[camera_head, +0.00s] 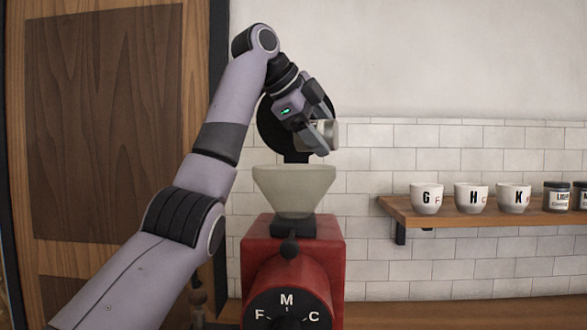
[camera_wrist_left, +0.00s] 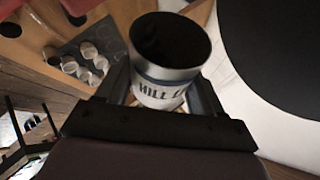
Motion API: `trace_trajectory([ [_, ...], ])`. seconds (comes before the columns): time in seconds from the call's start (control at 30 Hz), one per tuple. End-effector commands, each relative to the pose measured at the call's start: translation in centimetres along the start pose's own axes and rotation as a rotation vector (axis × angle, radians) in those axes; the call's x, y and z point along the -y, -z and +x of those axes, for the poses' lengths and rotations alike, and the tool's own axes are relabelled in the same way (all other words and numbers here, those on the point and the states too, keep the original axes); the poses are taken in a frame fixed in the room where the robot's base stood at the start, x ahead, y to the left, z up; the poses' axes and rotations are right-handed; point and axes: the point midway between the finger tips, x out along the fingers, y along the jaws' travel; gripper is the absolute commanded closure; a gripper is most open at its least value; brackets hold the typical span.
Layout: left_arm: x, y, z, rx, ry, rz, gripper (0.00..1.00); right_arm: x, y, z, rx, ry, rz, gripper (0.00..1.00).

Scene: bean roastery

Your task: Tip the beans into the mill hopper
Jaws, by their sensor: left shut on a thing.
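The red mill (camera_head: 264,252) stands in the middle of the head view, with a pale translucent hopper (camera_head: 294,190) on top. My left gripper (camera_head: 322,137) is above the hopper, shut on a white cup (camera_head: 330,132). In the head view the cup looks tilted and is partly hidden by the fingers. No beans show falling. My right gripper is in neither view.
A black disc (camera_head: 271,128) stands upright behind my gripper, above the hopper. At right, a wooden shelf (camera_head: 470,216) holds lettered white cups (camera_head: 426,198) and dark jars (camera_head: 556,195). A wooden panel (camera_head: 100,120) is at left.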

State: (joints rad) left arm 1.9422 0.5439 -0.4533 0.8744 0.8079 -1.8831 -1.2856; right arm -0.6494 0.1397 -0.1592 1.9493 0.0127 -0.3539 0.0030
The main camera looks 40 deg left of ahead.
Motion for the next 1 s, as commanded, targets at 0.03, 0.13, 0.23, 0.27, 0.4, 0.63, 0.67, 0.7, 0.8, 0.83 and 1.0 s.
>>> trace_trajectory([
  [0.03, 0.05, -0.01, -0.07, -0.006, 0.003, -0.004, 0.67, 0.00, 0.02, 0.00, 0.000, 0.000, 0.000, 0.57],
  [0.13, 0.10, -0.04, -0.14, -0.016, 0.007, -0.012, 0.67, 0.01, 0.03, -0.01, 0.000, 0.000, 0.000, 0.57],
  [0.23, 0.15, -0.09, -0.21, -0.025, 0.011, -0.020, 0.67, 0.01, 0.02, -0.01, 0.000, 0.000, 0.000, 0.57],
  [0.27, 0.16, -0.10, -0.22, -0.028, 0.012, -0.023, 0.67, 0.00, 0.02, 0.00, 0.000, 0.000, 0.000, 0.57],
  [0.4, 0.21, -0.15, -0.31, -0.043, 0.017, -0.035, 0.67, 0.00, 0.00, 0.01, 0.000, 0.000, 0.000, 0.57],
  [0.63, 0.30, -0.22, -0.46, -0.065, 0.025, -0.054, 0.67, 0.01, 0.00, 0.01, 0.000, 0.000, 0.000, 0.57],
  [0.67, 0.31, -0.24, -0.48, -0.068, 0.026, -0.057, 0.67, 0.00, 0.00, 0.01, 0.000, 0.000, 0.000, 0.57],
  [0.7, 0.33, -0.26, -0.51, -0.072, 0.027, -0.060, 0.67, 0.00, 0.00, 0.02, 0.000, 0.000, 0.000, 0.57],
  [0.8, 0.36, -0.30, -0.57, -0.083, 0.031, -0.069, 0.67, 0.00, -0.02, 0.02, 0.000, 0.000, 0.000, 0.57],
  [0.83, 0.37, -0.32, -0.59, -0.086, 0.032, -0.071, 0.67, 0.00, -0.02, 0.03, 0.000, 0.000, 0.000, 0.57],
  [1.0, 0.44, -0.39, -0.68, -0.101, 0.038, -0.085, 0.67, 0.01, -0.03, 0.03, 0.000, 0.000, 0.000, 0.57],
])
